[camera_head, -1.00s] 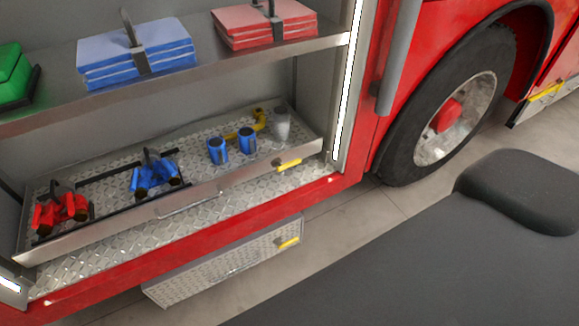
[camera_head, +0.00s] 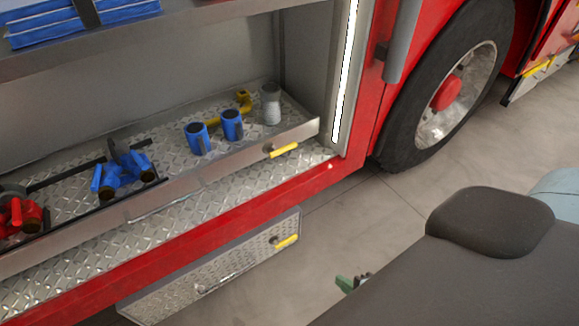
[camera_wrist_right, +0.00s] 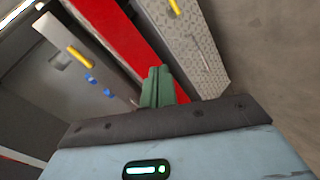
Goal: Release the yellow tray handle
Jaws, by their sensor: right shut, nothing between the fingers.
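The yellow tray handle (camera_head: 284,150) is on the front lip of the metal tray (camera_head: 165,203) inside the red truck's compartment. In the right wrist view, a yellow handle (camera_wrist_right: 79,58) shows on a metal front at upper left. My right gripper (camera_head: 352,284) shows as green fingertips at the bottom of the head view, past the dark part of my body. It is clear of the tray handle, to the lower right of it. In the right wrist view its green fingers (camera_wrist_right: 158,86) are together and empty. My left gripper is out of view.
A lower drawer (camera_head: 215,275) with another yellow handle (camera_head: 287,242) hangs under the truck's red sill. Blue cylinders (camera_head: 197,138), blue fittings (camera_head: 120,170), red fittings (camera_head: 20,215) and a grey cylinder (camera_head: 271,104) are on the tray. The wheel (camera_head: 440,100) stands right; floor is clear between.

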